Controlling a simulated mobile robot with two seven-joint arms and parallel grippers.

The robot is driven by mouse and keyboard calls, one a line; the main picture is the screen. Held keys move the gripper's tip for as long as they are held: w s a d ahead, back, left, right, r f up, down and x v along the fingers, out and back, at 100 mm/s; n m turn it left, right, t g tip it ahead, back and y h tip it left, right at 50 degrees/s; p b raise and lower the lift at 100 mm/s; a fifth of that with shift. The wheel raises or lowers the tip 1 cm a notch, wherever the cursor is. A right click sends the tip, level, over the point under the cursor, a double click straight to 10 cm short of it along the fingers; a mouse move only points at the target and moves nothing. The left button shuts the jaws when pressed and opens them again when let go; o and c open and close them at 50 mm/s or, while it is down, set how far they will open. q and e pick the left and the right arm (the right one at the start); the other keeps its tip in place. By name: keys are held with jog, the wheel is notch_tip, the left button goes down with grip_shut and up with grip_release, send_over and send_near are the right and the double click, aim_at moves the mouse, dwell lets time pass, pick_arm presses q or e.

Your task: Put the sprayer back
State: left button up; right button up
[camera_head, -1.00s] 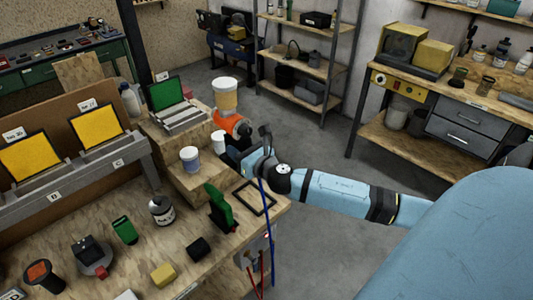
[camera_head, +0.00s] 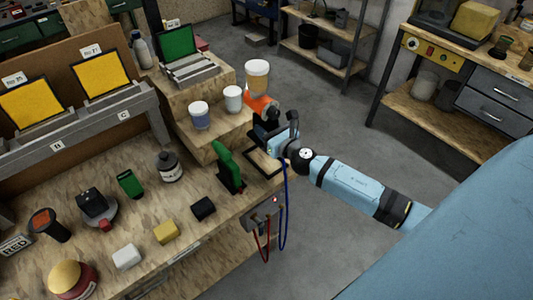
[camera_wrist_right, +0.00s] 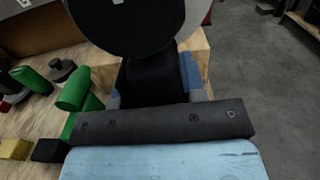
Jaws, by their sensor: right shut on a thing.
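I cannot tell what that part is. My left gripper is not in view.
A green upright tool (camera_head: 229,170) stands near the bench edge. Red and blue cables hang from a grey box (camera_head: 262,216). Open floor lies to the right.

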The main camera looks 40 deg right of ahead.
notch_tip(320, 180, down, 5)
jog(key=shift+r+b, duration=0.1)
jog(key=shift+b, duration=1.05)
notch_tip(320, 180, down, 4)
jog(key=b, duration=0.3)
jog(key=shift+f+b, duration=0.35)
jog(key=shift+r, duration=0.15)
jog(key=shift+f, duration=0.25)
jog(key=o, duration=0.6)
jog(key=shift+o, duration=0.2)
jog(key=shift+r, duration=0.1)
